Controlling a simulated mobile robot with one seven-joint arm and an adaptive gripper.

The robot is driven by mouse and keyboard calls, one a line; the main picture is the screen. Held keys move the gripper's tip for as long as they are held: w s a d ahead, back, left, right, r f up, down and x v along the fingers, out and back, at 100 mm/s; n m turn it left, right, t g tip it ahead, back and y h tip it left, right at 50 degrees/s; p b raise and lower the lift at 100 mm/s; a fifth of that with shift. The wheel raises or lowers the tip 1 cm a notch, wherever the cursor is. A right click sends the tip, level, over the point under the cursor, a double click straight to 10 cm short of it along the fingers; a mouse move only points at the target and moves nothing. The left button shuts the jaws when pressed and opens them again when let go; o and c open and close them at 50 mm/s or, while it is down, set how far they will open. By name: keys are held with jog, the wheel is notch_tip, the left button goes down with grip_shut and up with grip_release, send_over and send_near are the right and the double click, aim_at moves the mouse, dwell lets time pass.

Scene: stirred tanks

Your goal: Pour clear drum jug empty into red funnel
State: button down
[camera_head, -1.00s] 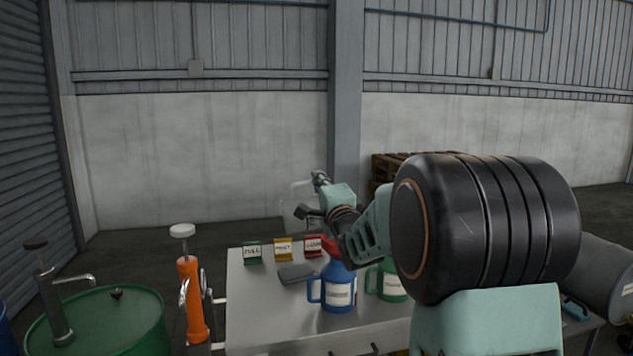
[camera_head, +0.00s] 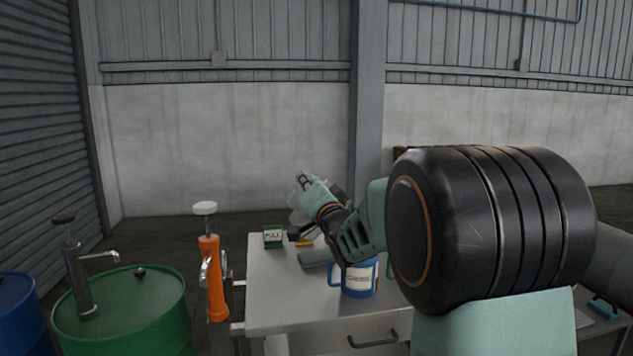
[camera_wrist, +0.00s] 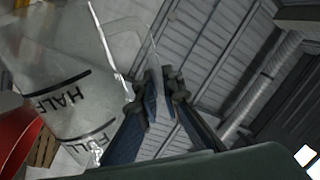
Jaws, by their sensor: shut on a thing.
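The clear drum jug (camera_head: 299,196) is held up above the back of the table, partly hidden behind my arm, and it looks tilted. In the wrist view its wall (camera_wrist: 60,75) shows HALF and FULL marks at a slant. My gripper (camera_head: 306,180) is shut on its handle; the dark fingers also show in the wrist view (camera_wrist: 155,95). I cannot tell how much liquid is inside. A red curved rim (camera_wrist: 14,138), likely the red funnel, lies close beside the jug at the wrist view's left edge. In the head view my arm hides the funnel.
A blue jug (camera_head: 360,278) stands on the table (camera_head: 285,305), with a green jug mostly hidden behind my arm. A green FULL sign (camera_head: 272,236) stands at the back left. An orange pump (camera_head: 212,280) and green drum (camera_head: 125,310) stand left.

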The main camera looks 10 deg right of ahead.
jog(key=a+n, duration=0.1)
jog(key=a+n+b, duration=0.1)
jog(key=n, duration=0.1)
jog(key=shift+a+f+y, duration=0.3)
jog(key=shift+a+f, duration=0.05)
jog(key=shift+a+r+n+g+b, duration=0.1)
jog(key=shift+a+n+g+b, duration=0.25)
jog(key=shift+n, duration=0.25)
jog(key=n, duration=0.1)
jog(key=r+n, duration=0.1)
jog(key=n, duration=0.1)
jog(key=shift+a+r+g+p, duration=0.15)
jog(key=shift+g+p, duration=0.1)
jog(key=shift+p, duration=0.15)
jog(key=shift+a+r+n+g, duration=0.1)
jog(key=shift+n+g, duration=0.05)
jog(key=shift+n, duration=0.5)
jog(key=shift+a+r+n+g, duration=0.1)
jog(key=shift+n+g, duration=0.05)
jog(key=shift+n, duration=0.5)
